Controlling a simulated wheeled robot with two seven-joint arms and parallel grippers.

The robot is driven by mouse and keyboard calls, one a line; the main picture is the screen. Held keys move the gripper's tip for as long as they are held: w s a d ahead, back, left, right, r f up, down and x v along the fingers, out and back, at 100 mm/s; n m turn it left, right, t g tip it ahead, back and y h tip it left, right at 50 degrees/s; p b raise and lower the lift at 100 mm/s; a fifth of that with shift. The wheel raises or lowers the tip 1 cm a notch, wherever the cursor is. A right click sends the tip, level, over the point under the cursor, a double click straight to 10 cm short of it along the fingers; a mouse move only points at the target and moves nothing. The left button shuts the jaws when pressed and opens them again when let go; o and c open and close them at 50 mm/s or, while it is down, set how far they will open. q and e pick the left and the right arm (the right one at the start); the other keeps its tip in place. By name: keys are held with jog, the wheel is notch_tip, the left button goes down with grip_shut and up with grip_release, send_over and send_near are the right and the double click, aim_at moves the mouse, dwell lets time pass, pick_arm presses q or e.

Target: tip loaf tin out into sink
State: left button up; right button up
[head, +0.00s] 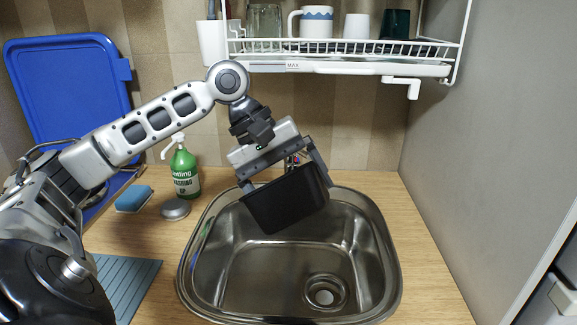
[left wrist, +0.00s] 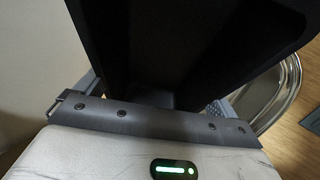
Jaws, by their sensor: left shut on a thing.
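The black loaf tin (head: 287,200) hangs tilted over the back part of the steel sink (head: 384,290). My left gripper (head: 288,177) is shut on the tin. In the left wrist view the tin (left wrist: 190,45) fills the upper middle, close in front of the gripper, and its dark inside looks empty as far as it shows. The sink rim (left wrist: 285,85) shows at the right of that view. The sink's visible floor is bare, with a round drain at the front right. My right gripper is not in view.
A green soap bottle (head: 184,172), a blue sponge (head: 134,198) and a round metal lid (head: 175,209) stand left of the sink. A grey ribbed mat (head: 130,280) lies front left. A white rack (head: 340,50) with cups hangs above. A blue board (head: 68,90) leans behind.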

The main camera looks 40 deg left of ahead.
pick_arm(q)
jog(key=r+p, duration=0.1)
jog(key=y+p, duration=0.1)
jog(key=p, duration=0.1)
jog(key=shift+d+r, duration=0.25)
jog(key=shift+r, duration=0.15)
jog(key=shift+d+y+p, duration=0.2)
jog(key=shift+y+p, duration=0.3)
jog(key=shift+p, duration=0.05)
jog(key=shift+d+y+b, duration=0.15)
jog(key=shift+y+b, duration=0.25)
jog(key=shift+b, duration=0.05)
jog(key=y, duration=0.1)
jog(key=d+r+y, duration=0.1)
jog(key=shift+r+m+y, duration=0.2)
jog(key=shift+m+y, duration=0.2)
jog(key=shift+d+r+t+y, duration=0.15)
jog(key=shift+r+y, duration=0.15)
jog(key=shift+y, duration=0.3)
jog(key=shift+d+r+t+y, duration=0.15)
jog(key=shift+r+y, duration=0.15)
jog(key=shift+y, duration=0.3)
jog(key=shift+s, duration=0.1)
jog(key=shift+y, duration=0.3)
